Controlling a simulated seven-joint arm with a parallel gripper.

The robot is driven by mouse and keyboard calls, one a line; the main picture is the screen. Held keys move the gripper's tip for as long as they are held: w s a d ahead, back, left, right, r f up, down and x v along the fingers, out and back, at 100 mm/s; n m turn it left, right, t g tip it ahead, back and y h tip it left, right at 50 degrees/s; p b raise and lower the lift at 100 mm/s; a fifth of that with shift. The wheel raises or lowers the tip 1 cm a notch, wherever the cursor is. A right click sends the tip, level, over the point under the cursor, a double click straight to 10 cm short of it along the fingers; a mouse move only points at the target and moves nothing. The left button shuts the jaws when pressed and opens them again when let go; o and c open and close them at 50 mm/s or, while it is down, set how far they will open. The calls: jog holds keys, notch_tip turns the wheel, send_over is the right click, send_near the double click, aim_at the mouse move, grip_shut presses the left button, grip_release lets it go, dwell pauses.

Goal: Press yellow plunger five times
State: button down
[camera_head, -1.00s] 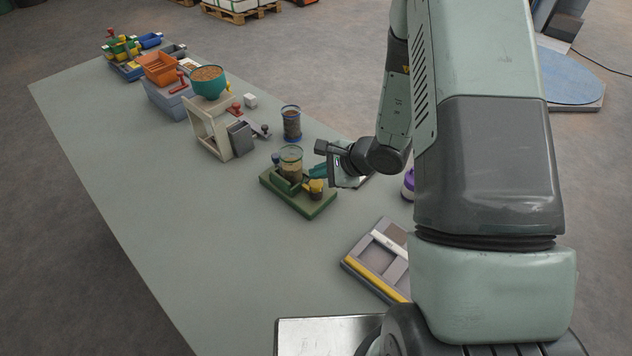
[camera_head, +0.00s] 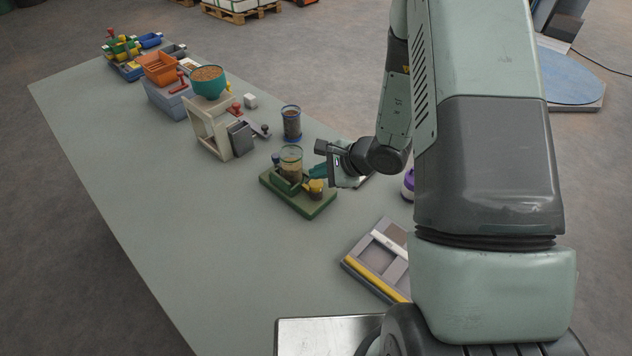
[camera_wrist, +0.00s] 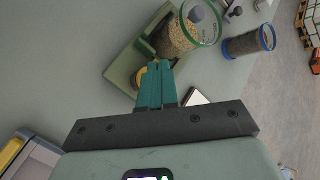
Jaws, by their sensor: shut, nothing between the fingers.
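The yellow plunger (camera_head: 316,187) stands on the front right part of a green base (camera_head: 298,200). In the wrist view the plunger (camera_wrist: 139,79) is mostly hidden behind my fingertips, with a yellow edge showing on their left. My gripper (camera_head: 318,172) is shut and empty, its teal fingers just over the plunger. In the wrist view the gripper (camera_wrist: 158,66) points toward the base (camera_wrist: 124,70). I cannot tell whether the tips touch the plunger. A clear jar of grain (camera_head: 291,160) stands on the same base, behind and left of the plunger; it also shows in the wrist view (camera_wrist: 176,38).
A second jar with a blue rim (camera_head: 291,124) stands behind the base. A cream frame (camera_head: 207,128) with a teal bowl (camera_head: 208,82) is farther left. A grey tray with a yellow bar (camera_head: 377,278) lies at the front right. The table's left side is clear.

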aim_at(319, 185)
jog(key=shift+f, duration=0.1)
jog(key=shift+f, duration=0.35)
jog(key=shift+f, duration=0.7)
dwell(0.8)
dwell(0.3)
jog(key=shift+r, duration=1.15)
jog(key=shift+r, duration=2.5)
